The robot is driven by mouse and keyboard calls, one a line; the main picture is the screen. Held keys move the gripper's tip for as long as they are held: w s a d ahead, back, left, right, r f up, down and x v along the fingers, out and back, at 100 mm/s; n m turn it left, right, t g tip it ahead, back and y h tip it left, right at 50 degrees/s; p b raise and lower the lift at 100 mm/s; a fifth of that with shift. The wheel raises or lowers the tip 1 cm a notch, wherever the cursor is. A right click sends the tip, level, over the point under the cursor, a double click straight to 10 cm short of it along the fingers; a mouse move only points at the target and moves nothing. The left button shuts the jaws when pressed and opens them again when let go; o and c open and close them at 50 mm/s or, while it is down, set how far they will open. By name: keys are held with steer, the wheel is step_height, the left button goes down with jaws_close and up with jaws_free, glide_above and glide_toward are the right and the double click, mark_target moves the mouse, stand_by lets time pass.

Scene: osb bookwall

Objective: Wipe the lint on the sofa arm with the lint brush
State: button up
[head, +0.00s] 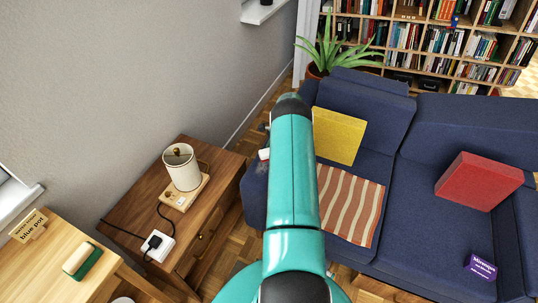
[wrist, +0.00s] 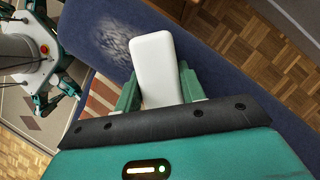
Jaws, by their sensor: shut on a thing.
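My gripper (wrist: 159,74) is shut on the white lint brush (wrist: 153,56), with a green finger on each side of it. The brush extends out over the dark blue sofa arm (wrist: 205,65); I cannot tell whether it touches the fabric. A pale grey patch of lint (wrist: 112,46) lies on the arm, just left of the brush in the wrist view. In the head view, my teal arm hides the gripper and most of the sofa arm (head: 254,192). A small white piece (head: 264,154) beside my arm may be the brush.
The sofa seat holds a yellow cushion (head: 339,135), a striped cloth (head: 349,206), a red cushion (head: 478,181) and a purple box (head: 480,266). A wooden side table (head: 130,205) with a lamp (head: 181,167) stands close left of the sofa. A plant (head: 335,48) stands behind.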

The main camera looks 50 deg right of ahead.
steer(key=shift+w+d+f, duration=0.1)
steer(key=shift+w+d, duration=0.15)
steer(key=shift+d, duration=0.55)
steer(key=shift+w+d+f, duration=0.1)
steer(key=shift+w+d, duration=0.1)
steer(key=shift+d, duration=0.55)
steer(key=shift+d+r, duration=0.1)
steer(key=shift+r, duration=0.05)
